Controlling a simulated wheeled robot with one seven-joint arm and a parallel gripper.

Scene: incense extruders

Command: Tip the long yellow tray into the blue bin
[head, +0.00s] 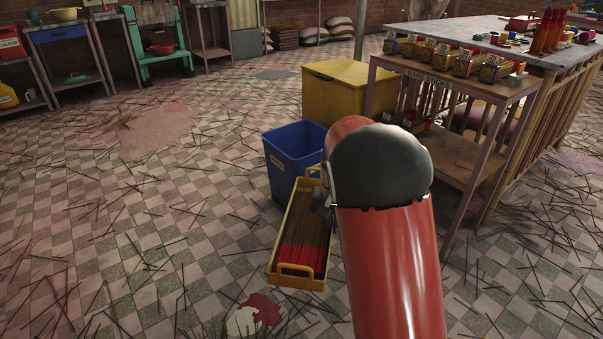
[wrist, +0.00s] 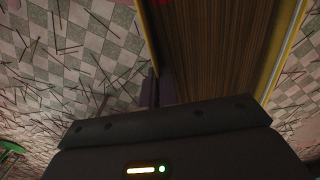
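The long yellow tray (head: 271,252) is in the head view, full of thin brown incense sticks (head: 303,232) with red ends, with a loop handle at its near end. It looks roughly level; I cannot tell how far it is above the floor. The blue bin (head: 283,175) stands upright just beyond it, and the tray's far end overlaps the bin's near right side in the picture. My gripper (head: 325,200) is at the tray's right long wall, partly hidden by my arm. In the wrist view, my fingers (wrist: 157,88) straddle the tray wall (wrist: 148,35) and appear closed on it.
A yellow chest (head: 342,92) stands behind the bin. A wooden side table (head: 458,85) with several small boxes is to the right, beside a large work table (head: 470,32). Scattered sticks litter the tiled floor (head: 150,215); the left side is otherwise open.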

